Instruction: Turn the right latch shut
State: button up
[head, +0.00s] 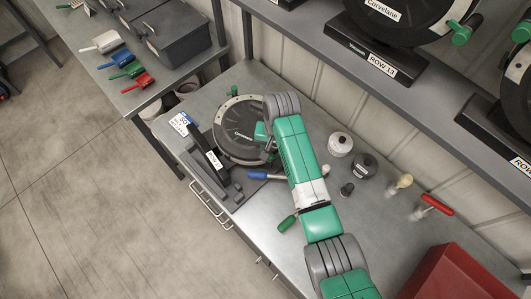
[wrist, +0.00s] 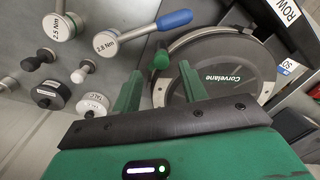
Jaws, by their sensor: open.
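The seed meter (head: 235,145) lies on the metal bench, its round dark cover marked Corvelane. The cover also shows in the wrist view (wrist: 235,68). The right latch, a green knob (wrist: 161,58), sits at the cover's rim beside the blue-handled tool. In the wrist view my gripper (wrist: 160,78) is open and empty, with the latch seen between and just beyond its fingertips. I cannot tell whether they touch, nor the latch's exact turn. In the head view my gripper (head: 264,138) is over the cover's right side and hides the latch area. Another green latch (head: 234,90) shows at the far rim.
The blue-handled 2.8 Nm tool (wrist: 174,20) lies close to the latch, and a green-handled tool (head: 287,222) lies nearer the bench front. Lidded pots (head: 340,144) and small knobs stand to the right. A shelf with more meters (head: 400,20) overhangs behind. A red box (head: 450,275) stands front right.

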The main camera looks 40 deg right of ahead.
aim_at(273, 156)
jog(key=shift+w+a+f, duration=0.1)
jog(key=shift+w+f, duration=0.1)
jog(key=shift+f, duration=1.7)
grip_shut()
jog(key=shift+n, duration=0.3)
jog(key=n+p, duration=0.1)
jog(key=n, duration=0.2)
jog(key=shift+n, duration=0.3)
jog(key=n, duration=0.4)
jog(key=shift+p, duration=0.3)
jog(key=n, duration=0.5)
jog(key=shift+a+n+p, duration=0.1)
jog(key=shift+n+p, duration=0.25)
jog(key=shift+n, duration=1.95)
